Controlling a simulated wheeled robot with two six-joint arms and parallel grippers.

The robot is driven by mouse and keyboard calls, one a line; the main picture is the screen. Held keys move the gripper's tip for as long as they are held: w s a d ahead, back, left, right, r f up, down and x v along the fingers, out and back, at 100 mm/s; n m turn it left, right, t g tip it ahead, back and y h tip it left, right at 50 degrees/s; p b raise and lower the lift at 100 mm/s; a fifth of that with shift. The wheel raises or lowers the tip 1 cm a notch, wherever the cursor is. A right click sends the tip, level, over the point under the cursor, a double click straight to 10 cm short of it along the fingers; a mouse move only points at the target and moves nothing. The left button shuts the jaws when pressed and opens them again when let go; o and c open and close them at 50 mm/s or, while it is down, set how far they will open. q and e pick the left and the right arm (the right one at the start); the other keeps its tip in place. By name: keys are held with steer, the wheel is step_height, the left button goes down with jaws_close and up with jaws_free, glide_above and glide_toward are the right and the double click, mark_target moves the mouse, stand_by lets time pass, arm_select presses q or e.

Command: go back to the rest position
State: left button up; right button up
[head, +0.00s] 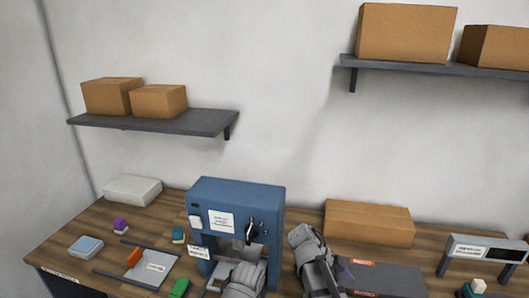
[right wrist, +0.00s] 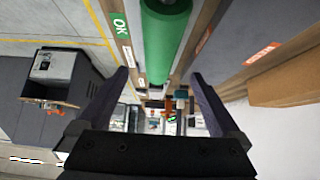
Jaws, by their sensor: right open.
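My right gripper (right wrist: 158,78) is open in the right wrist view, its two dark fingers wide apart with nothing held between them. In the head view the right gripper (head: 322,274) is at the lower middle, right of the blue press-like machine (head: 238,192). My left gripper (head: 243,280) is low in front of the machine's opening; its fingers are hidden or cut off, so its jaw state is unclear. A green cylinder (right wrist: 166,40) shows beyond the right fingers, apart from them.
The wooden table (head: 72,232) carries a grey tray (head: 155,268), an orange block (head: 134,258), a green block (head: 180,288) and a cardboard box (head: 368,222). A grey stand (head: 487,249) is at the right. Shelves (head: 160,122) with boxes hang above. The air below the shelves is clear.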

steer(key=shift+a+r, duration=0.1)
steer(key=shift+a, duration=0.1)
arm_select(q)
step_height(320, 180, down, 9)
steer(key=b, duration=1)
arm_select(e)
steer(key=x, duration=1.2)
arm_select(q)
step_height(320, 180, up, 15)
steer(key=p, duration=1.5)
arm_select(e)
step_height(320, 180, up, 15)
steer(key=shift+d, duration=0.15)
arm_select(q)
steer(key=shift+w, duration=0.1)
